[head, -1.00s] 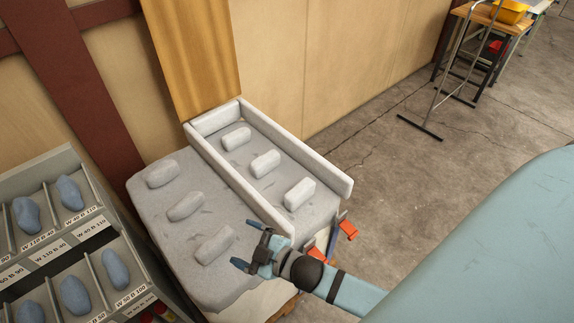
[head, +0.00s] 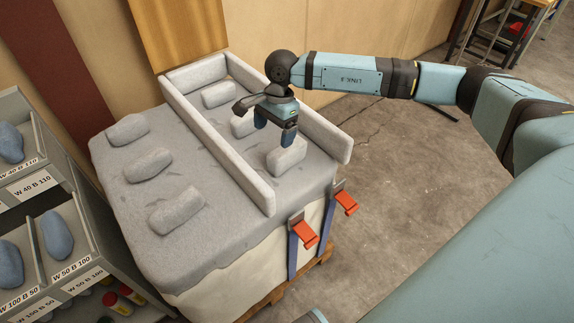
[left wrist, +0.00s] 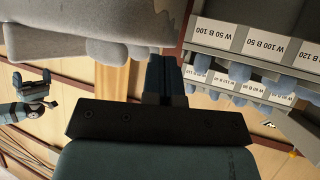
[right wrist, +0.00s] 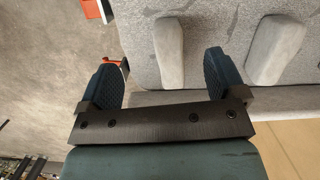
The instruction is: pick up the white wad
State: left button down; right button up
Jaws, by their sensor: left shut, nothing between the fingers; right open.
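Three whitish wads lie in the walled strip on the grey padded block: a back one (head: 220,95), a middle one (head: 243,125) partly hidden by my gripper, and a front one (head: 287,158). My right gripper (head: 275,134) is open and empty above the strip, near the middle and front wads. In the right wrist view a wad (right wrist: 168,52) shows between the two fingers (right wrist: 163,62); I cannot tell the height gap. Another wad (right wrist: 275,48) lies right of them. My left gripper (left wrist: 170,62) is shut and empty in the left wrist view, out of the head view.
Several more wads, one being (head: 148,164), lie on the open left side of the block (head: 215,235). Pale walls (head: 210,140) border the strip. Orange-handled clamps (head: 305,234) stick out at the front edge. A labelled bin rack (head: 40,185) stands left.

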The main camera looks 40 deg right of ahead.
jog(key=w+d+h, duration=0.1)
jog(key=d+h, duration=0.1)
jog(key=d, duration=0.3)
jog(key=f, duration=0.4)
jog(key=f+b, duration=0.1)
jog(key=f, duration=0.3)
jog(key=w+f, duration=0.1)
jog(key=f, duration=0.3)
jog(key=shift+d+f+b, duration=0.1)
jog(key=shift+d+b, duration=0.1)
jog(key=shift+b, duration=0.2)
jog(key=shift+f, duration=0.35)
jog(key=c, duration=1.1)
notch_tip(320, 180, up, 30)
jog(key=p, duration=0.7)
jog(key=shift+r, duration=0.1)
